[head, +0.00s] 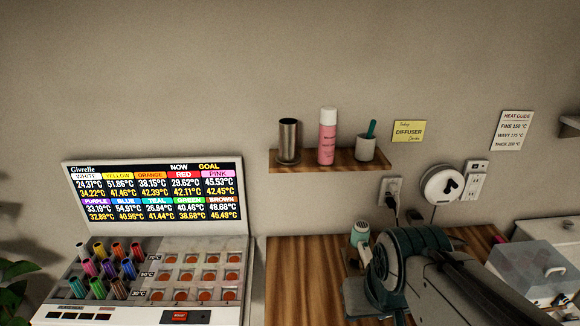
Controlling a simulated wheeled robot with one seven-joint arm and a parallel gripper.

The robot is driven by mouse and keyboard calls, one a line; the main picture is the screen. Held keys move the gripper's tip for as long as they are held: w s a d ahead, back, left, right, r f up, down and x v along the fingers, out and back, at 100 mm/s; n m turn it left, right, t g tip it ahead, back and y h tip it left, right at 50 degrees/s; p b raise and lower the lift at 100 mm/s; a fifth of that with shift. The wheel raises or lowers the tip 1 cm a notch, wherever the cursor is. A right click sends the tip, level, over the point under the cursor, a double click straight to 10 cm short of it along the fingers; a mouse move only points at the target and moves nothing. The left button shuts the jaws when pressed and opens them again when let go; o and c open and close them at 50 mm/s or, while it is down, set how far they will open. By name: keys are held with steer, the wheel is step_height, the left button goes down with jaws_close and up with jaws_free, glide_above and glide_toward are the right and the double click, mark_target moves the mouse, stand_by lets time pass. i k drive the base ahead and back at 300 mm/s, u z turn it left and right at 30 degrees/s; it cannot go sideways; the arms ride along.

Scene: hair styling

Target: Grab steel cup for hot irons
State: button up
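The steel cup (288,141) is a tall, brushed metal cylinder. It stands upright at the left end of the wooden wall shelf (330,162), and its dark open top shows. A pink spray bottle (327,138) with a white cap stands just to its right. My arm reaches in from the lower right, below the shelf and in front of the wooden counter. My gripper cannot be made out; the arm's dark bulky links fill that part of the picture. Nothing touches the steel cup.
A pale cup (365,148) with a teal handle in it stands at the shelf's right end. A roller heater with a display screen (155,195) sits at lower left. A socket (390,190) and a round white wall device (442,186) are right of the shelf. Wall above is clear.

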mark_target(288, 155)
steer(key=k, duration=0.3)
steer(key=u, duration=1.2)
steer(key=i, duration=0.65)
steer(key=z, duration=1.25)
steer(key=i, duration=0.5)
steer(key=u, duration=0.05)
